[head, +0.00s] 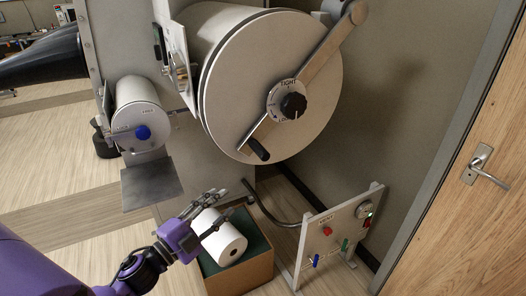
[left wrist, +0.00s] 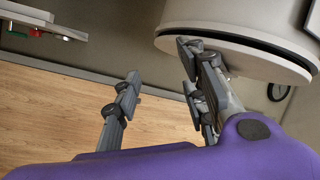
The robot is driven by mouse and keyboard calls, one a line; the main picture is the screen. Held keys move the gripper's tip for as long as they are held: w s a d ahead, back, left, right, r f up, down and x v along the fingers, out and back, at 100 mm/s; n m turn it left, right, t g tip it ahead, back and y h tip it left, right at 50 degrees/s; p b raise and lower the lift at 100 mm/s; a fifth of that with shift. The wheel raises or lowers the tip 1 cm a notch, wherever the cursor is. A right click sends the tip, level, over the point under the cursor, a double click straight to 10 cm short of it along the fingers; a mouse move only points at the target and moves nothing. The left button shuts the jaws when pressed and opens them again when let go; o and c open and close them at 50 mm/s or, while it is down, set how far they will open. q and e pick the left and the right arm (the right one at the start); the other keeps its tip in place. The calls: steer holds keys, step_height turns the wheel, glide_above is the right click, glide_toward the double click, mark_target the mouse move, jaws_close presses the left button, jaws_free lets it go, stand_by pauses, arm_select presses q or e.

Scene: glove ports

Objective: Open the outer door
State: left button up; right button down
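The outer door is most likely the large round white door (head: 235,100) on the big cylinder in the head view; it looks closed. A grey bar crosses its face, with a black knob (head: 293,105) at the middle on a dial with "TIGHT" lettering, and a black handle (head: 258,150) at the bar's lower end. My left gripper (head: 208,212) is below the door, over a box, with its fingers apart and nothing between them. In the left wrist view the gripper (left wrist: 160,92) is open, and the round door's edge (left wrist: 225,48) shows beyond its right fingers. My right gripper is not in view.
A smaller white cylinder with a blue knob (head: 143,132) sits left, above a grey shelf plate (head: 150,184). A white roll (head: 226,246) lies in a box (head: 245,272). A valve panel (head: 338,228) stands right of it. A wooden door (head: 480,190) is far right.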

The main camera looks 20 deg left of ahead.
mark_target(256, 151)
arm_select(q)
steer(key=w+d+r+m+g+h, duration=0.1)
steer(key=r+m+h, duration=0.1)
steer(key=r+m, duration=0.1)
steer(key=w+r+m+g+h, duration=0.1)
steer(key=w+r+m+h, duration=0.1)
steer(key=r+m, duration=0.2)
steer(key=w+d+r+m+h, duration=0.1)
steer(key=w+r+m+h, duration=0.1)
steer(key=r+m+h, duration=0.1)
steer(key=shift+w+d+r+m+g, duration=0.1)
steer(key=shift+d+r+m+g, duration=0.1)
steer(key=shift+r, duration=0.25)
steer(key=shift+w+d+r+m+g, duration=0.1)
steer(key=shift+d+r+m+g, duration=0.1)
steer(key=shift+r, duration=0.25)
steer(key=x, duration=0.5)
steer(key=shift+w+r+p, duration=0.1)
steer(key=shift+w+p, duration=0.05)
steer(key=shift+p, duration=0.2)
steer(key=shift+w+d, duration=0.5)
steer(key=shift+w, duration=0.05)
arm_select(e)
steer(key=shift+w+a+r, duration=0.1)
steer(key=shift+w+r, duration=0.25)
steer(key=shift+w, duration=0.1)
arm_select(q)
jaws_close()
